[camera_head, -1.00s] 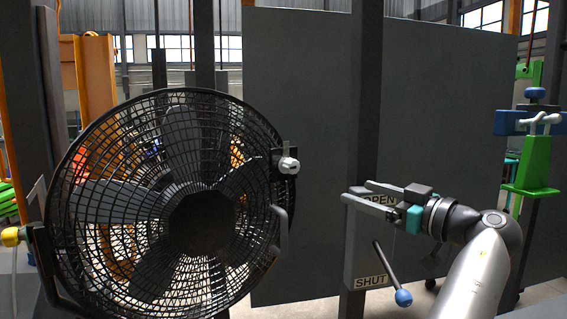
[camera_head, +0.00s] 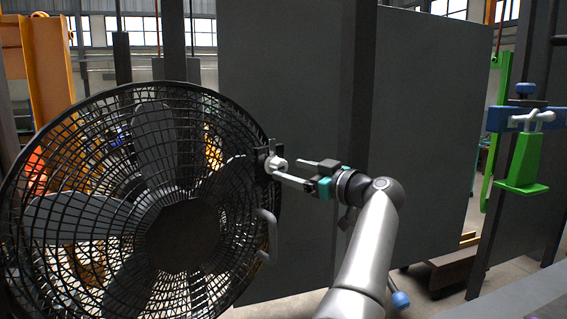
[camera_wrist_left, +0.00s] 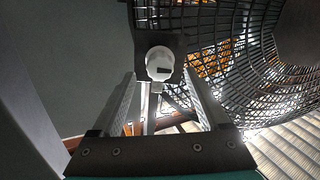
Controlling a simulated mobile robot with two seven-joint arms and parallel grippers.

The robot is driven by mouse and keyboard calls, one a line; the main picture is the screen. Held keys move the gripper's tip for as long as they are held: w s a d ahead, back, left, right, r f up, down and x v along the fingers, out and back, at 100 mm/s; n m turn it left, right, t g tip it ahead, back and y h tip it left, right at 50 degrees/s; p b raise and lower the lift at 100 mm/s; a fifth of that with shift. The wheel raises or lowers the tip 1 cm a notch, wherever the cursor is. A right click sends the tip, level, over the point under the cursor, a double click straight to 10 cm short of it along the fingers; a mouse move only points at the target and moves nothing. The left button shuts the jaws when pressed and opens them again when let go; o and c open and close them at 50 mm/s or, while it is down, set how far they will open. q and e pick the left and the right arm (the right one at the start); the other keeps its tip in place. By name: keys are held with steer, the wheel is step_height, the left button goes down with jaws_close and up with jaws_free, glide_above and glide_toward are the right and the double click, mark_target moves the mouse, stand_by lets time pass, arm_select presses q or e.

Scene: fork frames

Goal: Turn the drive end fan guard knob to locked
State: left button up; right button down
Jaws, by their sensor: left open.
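The fan guard knob (camera_head: 276,164) is a light, round knob on a dark bracket at the right rim of the black fan guard (camera_head: 150,200). In the left wrist view the knob (camera_wrist_left: 160,62) is white with a dark mark on its face. My left gripper (camera_head: 287,168) is open, its fingers pointing left at the knob. In the left wrist view the knob appears between and slightly beyond the fingertips; I cannot tell whether they touch it. My right gripper is not in view.
A grey loop handle (camera_head: 267,236) sits on the guard's rim below the knob. Behind stand grey panels (camera_head: 420,150). A blue ball lever end (camera_head: 400,300) shows below my arm. A green and blue fixture (camera_head: 523,150) stands at the right.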

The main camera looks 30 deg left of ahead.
mark_target(283, 167)
arm_select(q)
steer(key=shift+p+x, duration=0.3)
steer(key=shift+x, duration=1.55)
jaws_close()
